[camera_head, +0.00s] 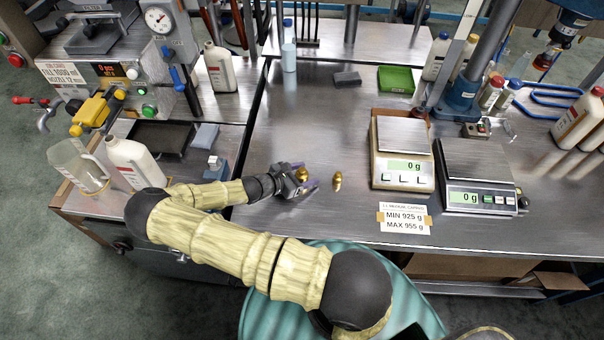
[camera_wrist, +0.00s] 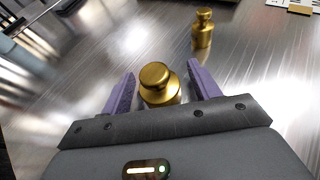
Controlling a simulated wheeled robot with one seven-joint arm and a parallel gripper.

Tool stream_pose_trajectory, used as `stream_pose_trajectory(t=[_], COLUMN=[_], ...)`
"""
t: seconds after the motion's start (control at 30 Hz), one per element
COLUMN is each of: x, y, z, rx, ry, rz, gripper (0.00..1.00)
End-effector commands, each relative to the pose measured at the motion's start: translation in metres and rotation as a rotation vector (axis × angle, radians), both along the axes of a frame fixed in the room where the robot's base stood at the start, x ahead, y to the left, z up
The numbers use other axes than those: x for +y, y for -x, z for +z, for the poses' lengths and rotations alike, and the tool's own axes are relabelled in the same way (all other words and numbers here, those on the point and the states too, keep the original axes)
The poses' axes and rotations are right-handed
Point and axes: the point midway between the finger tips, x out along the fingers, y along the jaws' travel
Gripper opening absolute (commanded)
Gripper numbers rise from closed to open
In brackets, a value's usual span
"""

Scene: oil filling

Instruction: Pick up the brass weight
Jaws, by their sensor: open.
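A brass weight (camera_wrist: 160,88) with a round knob top stands between the two purple fingers of my gripper (camera_wrist: 161,72), with small gaps to them. It also shows in the head view (camera_head: 302,174), partly beside the fingers. A second brass weight (camera_wrist: 203,30) stands upright on the metal table beyond the fingertips, and it shows to the right of my gripper in the head view (camera_head: 337,181). My gripper (camera_head: 306,179) is open, low over the table, around the nearer weight. The lower part of that weight is hidden by my gripper body in the wrist view.
Two scales, a beige one (camera_head: 402,165) and a grey one (camera_head: 478,192), both reading 0 g, stand to the right. A green tray (camera_head: 395,80) and a dark block (camera_head: 347,78) lie farther back. A white bottle (camera_head: 135,165) stands at left. The table (camera_head: 300,120) behind my gripper is clear.

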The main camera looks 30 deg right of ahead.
Motion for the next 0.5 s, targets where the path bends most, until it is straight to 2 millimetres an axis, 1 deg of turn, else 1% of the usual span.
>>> stream_pose_trajectory(t=[0.03,0.1,0.5], x=[-0.0046,-0.007,-0.0071], y=[0.0001,-0.0005,-0.0008], z=[-0.0007,-0.0027,-0.0036], rx=[0.002,0.001,0.0], ry=[0.001,0.0,-0.001], rz=[0.0,0.0,0.001], gripper=[0.61,0.61,0.61])
